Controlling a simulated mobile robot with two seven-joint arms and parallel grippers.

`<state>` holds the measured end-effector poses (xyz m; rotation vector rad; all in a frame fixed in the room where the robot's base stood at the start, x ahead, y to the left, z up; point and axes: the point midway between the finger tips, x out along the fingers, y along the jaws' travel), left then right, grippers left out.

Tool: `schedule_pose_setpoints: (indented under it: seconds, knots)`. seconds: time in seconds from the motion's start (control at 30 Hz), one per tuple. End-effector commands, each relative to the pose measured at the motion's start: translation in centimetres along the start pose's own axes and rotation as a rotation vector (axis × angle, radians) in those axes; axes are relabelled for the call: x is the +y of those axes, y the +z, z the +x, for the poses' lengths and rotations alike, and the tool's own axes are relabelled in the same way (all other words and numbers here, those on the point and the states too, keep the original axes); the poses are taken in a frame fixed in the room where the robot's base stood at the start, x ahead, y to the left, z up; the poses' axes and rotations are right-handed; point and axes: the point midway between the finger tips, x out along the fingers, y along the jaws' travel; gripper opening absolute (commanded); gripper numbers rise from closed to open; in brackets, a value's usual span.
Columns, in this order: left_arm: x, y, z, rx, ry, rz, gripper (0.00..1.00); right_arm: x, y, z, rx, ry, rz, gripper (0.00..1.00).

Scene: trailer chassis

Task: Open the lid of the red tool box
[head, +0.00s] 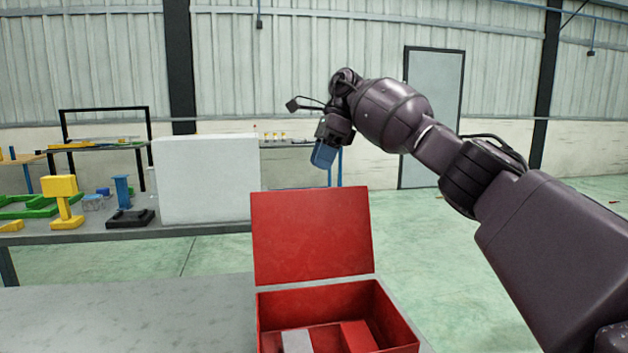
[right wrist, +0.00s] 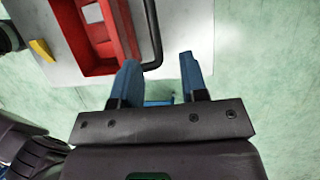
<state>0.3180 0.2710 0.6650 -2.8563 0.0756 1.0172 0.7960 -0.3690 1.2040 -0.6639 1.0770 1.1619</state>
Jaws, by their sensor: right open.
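The red tool box (head: 335,300) stands at the front edge of the view on a grey table. Its lid (head: 312,235) is raised and stands nearly upright at the back, with the box interior showing. Inside are a grey block (head: 297,341) and a red block (head: 358,336). My right gripper (head: 323,153) is above and behind the lid's top edge, apart from it, with blue fingers pointing down. In the right wrist view its jaws (right wrist: 158,68) are open with nothing held. The red box (right wrist: 88,60) and a dark curved bar (right wrist: 152,35) lie beyond the fingers. My left gripper is not recognisable.
The grey table (head: 130,310) is clear left of the box. A rear bench holds a white panel (head: 205,180), a yellow stand (head: 63,200) and a blue-and-black stand (head: 125,205). Green floor (head: 470,270) is open at the right.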

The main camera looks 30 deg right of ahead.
Motion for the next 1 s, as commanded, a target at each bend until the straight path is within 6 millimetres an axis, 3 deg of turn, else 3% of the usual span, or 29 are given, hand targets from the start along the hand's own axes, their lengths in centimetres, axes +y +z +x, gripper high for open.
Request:
schedule_pose_setpoints:
  seconds: [0.27,0.87,1.0]
  knots:
    - [-0.1,0.2,0.1,-0.005,-0.001,0.002,0.43,-0.1,0.0,-2.2,0.001,0.002,0.000,0.40]
    - [-0.1,0.1,0.1,-0.003,-0.002,0.001,0.43,0.1,0.0,-2.7,0.000,0.000,-0.001,0.40]
    - [-0.3,-1.4,-0.3,0.025,-0.005,0.002,0.43,1.5,1.0,-5.9,-0.010,-0.031,-0.015,0.40]
